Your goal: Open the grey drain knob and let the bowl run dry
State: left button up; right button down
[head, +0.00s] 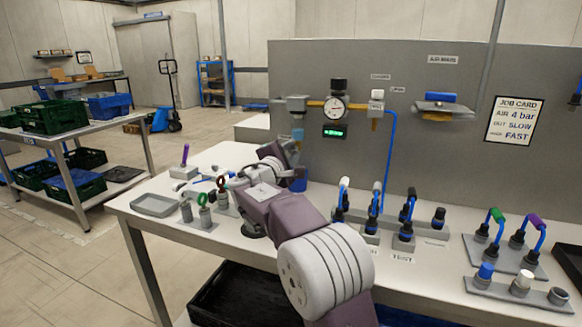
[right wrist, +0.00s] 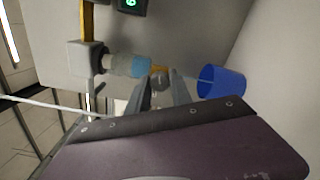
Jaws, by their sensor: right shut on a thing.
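The filter bowl (head: 297,133) hangs under its grey head at the left end of the brass air line, in front of the grey panel. In the right wrist view the bowl (right wrist: 130,66) looks pale blue; its liquid level is not clear. My right gripper (head: 291,150) is right below the bowl. In the right wrist view my right gripper (right wrist: 160,82) is shut on the drain knob at the bowl's end, mostly hidden by the fingers. A thin pale streak runs from there toward a blue cup (right wrist: 220,82). My left gripper is not in view.
The blue cup (head: 299,185) stands on the bench below the bowl, partly behind my arm. A gauge (head: 336,107) and green display (head: 334,131) are to the right. Hose couplings (head: 404,231) stand on the bench right of my arm. A grey tray (head: 154,205) lies at left.

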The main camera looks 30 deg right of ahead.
jog(key=shift+f+m+b, duration=0.1)
jog(key=shift+m+b, duration=1.55)
jog(key=shift+m, duration=0.05)
jog(key=c, duration=1.1)
grip_release()
jog(key=shift+c, duration=0.2)
jog(key=v, duration=0.9)
